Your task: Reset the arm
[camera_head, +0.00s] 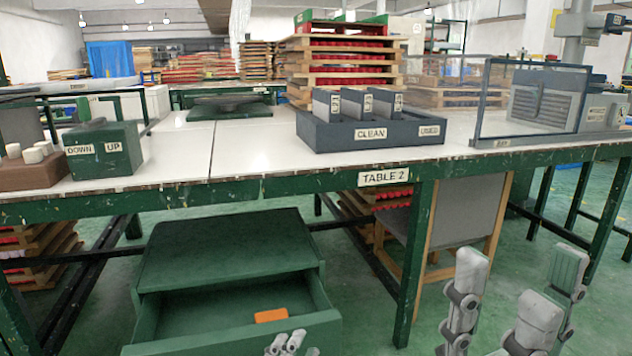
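My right gripper (520,290) is at the bottom right, in front of the table. Its grey fingers point up and stand apart, with nothing between them. My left gripper (290,344) shows only as a few grey fingertips at the bottom edge, in front of the open drawer (235,340). The rest of it is cut off, so I cannot tell whether it is open or shut. An orange block (271,315) lies inside the drawer, beyond these fingertips and apart from them.
The green cabinet (225,240) stands under the front of TABLE 2 (250,150). On the table are a dark CLEAN/USED tray (415,148) with upright holders, a green DOWN/UP box (105,150) and a clear-sided enclosure (535,95). A table leg (412,260) stands between cabinet and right gripper.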

